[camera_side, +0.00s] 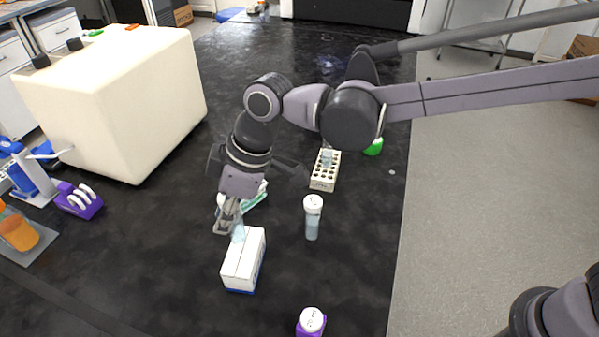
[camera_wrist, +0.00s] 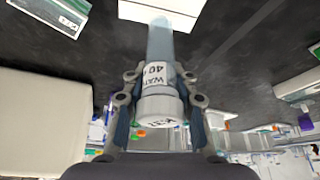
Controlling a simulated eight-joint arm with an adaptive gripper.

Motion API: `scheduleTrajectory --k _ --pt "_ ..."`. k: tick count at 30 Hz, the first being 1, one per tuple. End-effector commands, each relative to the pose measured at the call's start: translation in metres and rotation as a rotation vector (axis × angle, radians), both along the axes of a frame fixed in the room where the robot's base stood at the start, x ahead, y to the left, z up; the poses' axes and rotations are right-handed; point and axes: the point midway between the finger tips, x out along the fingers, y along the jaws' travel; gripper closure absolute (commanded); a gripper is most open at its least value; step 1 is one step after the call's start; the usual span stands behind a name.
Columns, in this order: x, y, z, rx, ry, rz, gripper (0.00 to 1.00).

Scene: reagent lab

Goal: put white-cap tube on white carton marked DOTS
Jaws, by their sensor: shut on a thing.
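My gripper (camera_side: 228,215) is shut on a white-cap tube (camera_wrist: 160,105). The wrist view shows its white cap and printed label between the fingers, with the clear, pale blue body pointing away from the wrist. In the side view the tube's pale lower end (camera_side: 238,233) is at the far edge of the white carton (camera_side: 243,262). I cannot tell whether they touch. The carton has a blue lower edge, and no DOTS mark is readable. Its pale top also shows at the upper edge of the wrist view (camera_wrist: 160,14). Another white-cap tube (camera_side: 313,218) stands right of the carton.
A white-cap container with a purple body (camera_side: 311,322) stands at the front. A tube rack (camera_side: 325,170) and a green-capped item (camera_side: 373,147) are behind. A teal-and-white box (camera_side: 256,197) lies behind my gripper. A large cream box (camera_side: 115,100) fills the left back.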

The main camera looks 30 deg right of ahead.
Motion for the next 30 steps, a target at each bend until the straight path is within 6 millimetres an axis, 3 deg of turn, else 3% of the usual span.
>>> scheduleTrajectory --k 7,20,21,23,30 --pt "0.0 -0.001 -0.031 0.0 -0.001 0.0 0.86" --pt "0.0 -0.001 -0.037 0.0 -0.001 0.0 0.86" --pt "0.0 -0.001 -0.037 0.0 -0.001 0.0 0.68" --pt "0.0 -0.001 -0.037 0.0 -0.001 0.0 0.5" --pt "0.0 -0.001 -0.037 0.0 0.0 0.0 0.48"
